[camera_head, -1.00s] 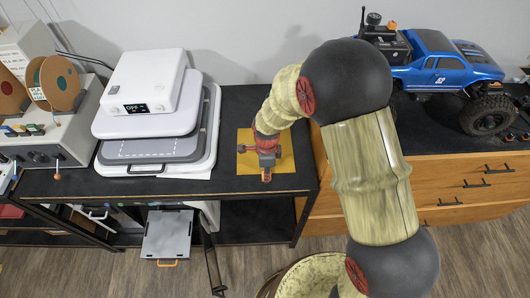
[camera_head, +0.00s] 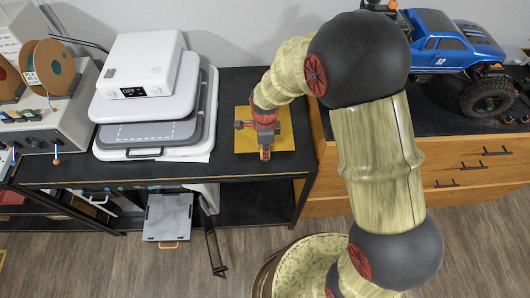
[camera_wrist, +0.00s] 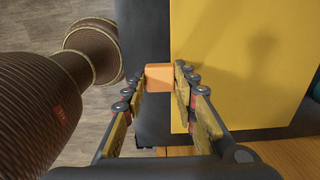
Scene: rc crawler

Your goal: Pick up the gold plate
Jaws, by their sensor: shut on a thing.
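The gold plate (camera_head: 285,134) is a flat square on the black tabletop's right part in the head view. It fills the upper right of the wrist view (camera_wrist: 245,60), lying flat. My gripper (camera_head: 265,153) is over its front edge. In the wrist view my gripper's fingertips (camera_wrist: 160,82) are shut around a small orange block (camera_wrist: 158,76) beside the plate's edge. The block looks like the plate's grip tab, but the join is partly hidden. I cannot tell whether the plate is clear of the tabletop.
A white press-like machine (camera_head: 140,68) stands left of the plate. A blue crawler truck (camera_head: 450,45) sits on the wooden drawer cabinet (camera_head: 440,178) at right. The black tabletop (camera_head: 232,85) is clear around the plate.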

